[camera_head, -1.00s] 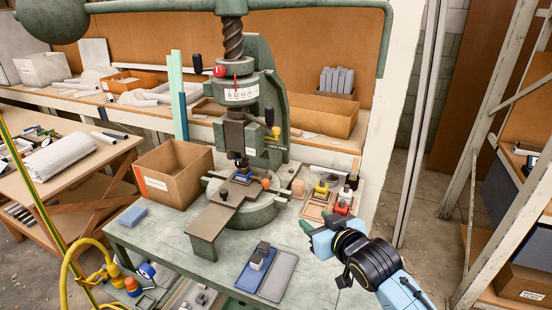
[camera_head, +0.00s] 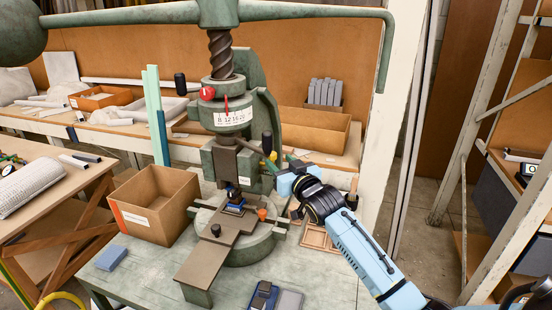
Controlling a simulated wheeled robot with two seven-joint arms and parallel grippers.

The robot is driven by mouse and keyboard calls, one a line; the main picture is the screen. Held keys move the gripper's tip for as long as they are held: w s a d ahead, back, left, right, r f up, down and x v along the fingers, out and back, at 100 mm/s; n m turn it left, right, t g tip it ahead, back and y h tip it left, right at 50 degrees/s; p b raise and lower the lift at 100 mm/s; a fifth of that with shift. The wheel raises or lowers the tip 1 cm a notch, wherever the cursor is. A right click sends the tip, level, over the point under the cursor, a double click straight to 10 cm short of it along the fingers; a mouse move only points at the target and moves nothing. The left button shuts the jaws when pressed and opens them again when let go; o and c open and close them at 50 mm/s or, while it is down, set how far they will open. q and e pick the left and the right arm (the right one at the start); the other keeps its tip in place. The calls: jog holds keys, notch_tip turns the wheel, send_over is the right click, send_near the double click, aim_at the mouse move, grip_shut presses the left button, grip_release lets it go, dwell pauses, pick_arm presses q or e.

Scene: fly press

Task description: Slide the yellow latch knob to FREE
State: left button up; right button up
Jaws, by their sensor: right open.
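The yellow latch knob (camera_head: 272,156) is small and sits on the right side of the green fly press (camera_head: 262,90), beside a black knob (camera_head: 267,143). The LOCK/FREE label is hidden behind the gripper or too small to read. My left gripper is out of view.
A cardboard box (camera_head: 151,211) stands left of the press. A blue block (camera_head: 111,257) lies on the bench (camera_head: 150,267). Wooden trays (camera_head: 319,238) sit below my right arm. The large press handle (camera_head: 310,12) spans the top.

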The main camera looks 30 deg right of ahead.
aim_at(274, 157)
jog(key=shift+w+d, duration=0.1)
jog(key=shift+w, duration=1.65)
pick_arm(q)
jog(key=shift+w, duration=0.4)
pick_arm(e)
grip_shut()
